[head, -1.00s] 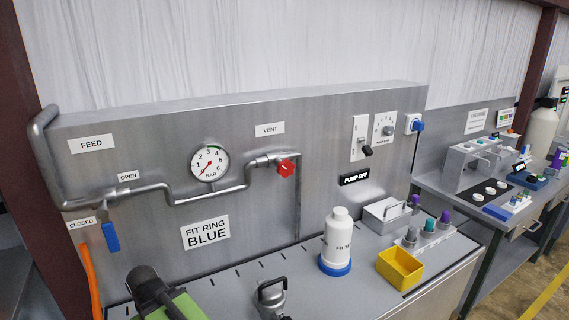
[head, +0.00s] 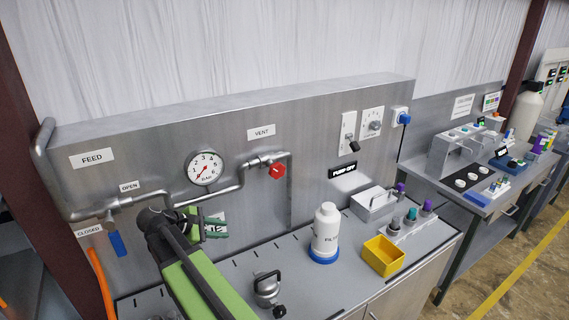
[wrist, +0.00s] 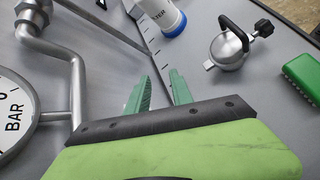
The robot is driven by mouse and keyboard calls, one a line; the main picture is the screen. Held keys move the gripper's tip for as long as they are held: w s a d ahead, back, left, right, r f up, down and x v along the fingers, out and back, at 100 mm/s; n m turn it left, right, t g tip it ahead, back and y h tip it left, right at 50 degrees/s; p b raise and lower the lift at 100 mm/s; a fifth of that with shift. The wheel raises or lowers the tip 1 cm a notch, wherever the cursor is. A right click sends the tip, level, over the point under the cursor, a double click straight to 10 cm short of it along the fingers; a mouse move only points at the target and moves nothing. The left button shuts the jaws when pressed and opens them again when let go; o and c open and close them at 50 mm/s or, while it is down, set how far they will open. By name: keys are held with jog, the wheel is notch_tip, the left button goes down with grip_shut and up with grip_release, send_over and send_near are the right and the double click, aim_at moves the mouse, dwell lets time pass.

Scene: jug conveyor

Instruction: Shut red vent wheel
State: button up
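The red vent wheel (head: 277,171) sits at the end of the vent pipe on the grey panel, under the VENT label (head: 261,132). My gripper (head: 212,225) is raised in front of the panel, below and to the left of the wheel, apart from it. In the wrist view its two green fingers (wrist: 160,90) stand apart with nothing between them. The wheel does not show in the wrist view; a bend of the pipe (wrist: 30,20) does. The pressure gauge (head: 205,168) is left of the wheel.
A white filter bottle (head: 326,230) with a blue ring, a yellow bin (head: 384,256) and a metal clamp-like fitting (head: 267,288) stand on the bench. A blue-handled feed valve (head: 115,243) hangs at left. The space before the wheel is clear.

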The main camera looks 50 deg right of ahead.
jog(key=d+r+n+g+h, duration=0.2)
jog(key=d+r+n+h, duration=0.2)
jog(key=d+r, duration=0.4)
jog(key=n+g+h, duration=0.1)
jog(key=g+h, duration=0.1)
jog(key=h, duration=0.1)
send_near(277, 171)
jog(key=x, duration=0.9)
jog(key=w+x, duration=0.1)
jog(key=x, duration=0.3)
jog(key=shift+s+d, duration=0.15)
jog(key=shift+d, duration=0.3)
grip_shut()
